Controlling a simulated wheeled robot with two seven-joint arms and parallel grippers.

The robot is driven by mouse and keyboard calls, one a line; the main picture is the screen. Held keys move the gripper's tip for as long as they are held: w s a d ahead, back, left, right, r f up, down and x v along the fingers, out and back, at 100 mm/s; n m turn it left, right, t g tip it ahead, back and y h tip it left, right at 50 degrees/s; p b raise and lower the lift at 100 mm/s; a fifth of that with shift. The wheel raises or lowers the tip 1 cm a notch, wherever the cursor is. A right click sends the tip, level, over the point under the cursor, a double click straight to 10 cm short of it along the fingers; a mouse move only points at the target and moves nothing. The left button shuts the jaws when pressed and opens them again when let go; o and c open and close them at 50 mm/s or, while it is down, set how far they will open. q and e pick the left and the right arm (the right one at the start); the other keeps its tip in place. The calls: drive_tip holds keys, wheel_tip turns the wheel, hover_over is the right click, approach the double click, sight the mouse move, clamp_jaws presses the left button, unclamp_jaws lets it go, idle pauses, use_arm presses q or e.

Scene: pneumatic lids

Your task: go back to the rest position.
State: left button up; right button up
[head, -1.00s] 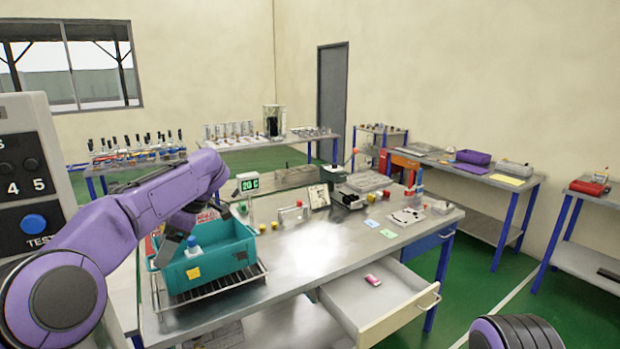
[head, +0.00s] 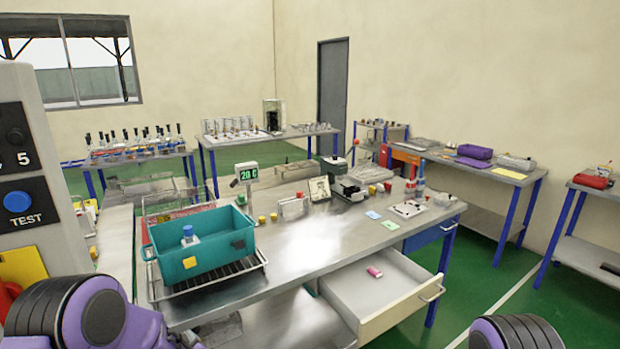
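My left arm shows only as a purple and black part at the lower left edge of the head view. A bit of my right arm shows at the bottom right. Neither gripper's fingers can be seen. A teal bin (head: 212,265) stands on a wire rack (head: 163,291) at the left end of the metal workbench (head: 310,245).
The workbench drawer (head: 400,315) stands open with a pink item (head: 375,271) in it. A panel with a blue TEST button (head: 17,202) stands close on the left. A scale display (head: 247,174) rises behind the bin. The bench middle is clear.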

use_arm(q)
drive_tip(key=s+d+f+m+g+h+b, duration=0.2)
drive_tip(key=s+f+m+h, duration=0.15)
drive_tip(key=s+f, duration=0.85)
drive_tip(key=s+f+m+g+h+b, duration=0.1)
drive_tip(key=s+f, duration=0.4)
drive_tip(key=s, duration=0.7)
drive_tip(key=s+f+m+g+h+b, duration=0.1)
drive_tip(key=s+f+m+g+b, duration=0.1)
drive_tip(key=s, duration=1.1)
wheel_tip(320, 180, down, 3)
drive_tip(key=a+g+b, duration=0.1)
drive_tip(key=g, duration=0.1)
drive_tip(key=shift+g, duration=0.3)
drive_tip(key=shift+w+d+f+h, duration=0.1)
drive_tip(key=shift+h, duration=0.15)
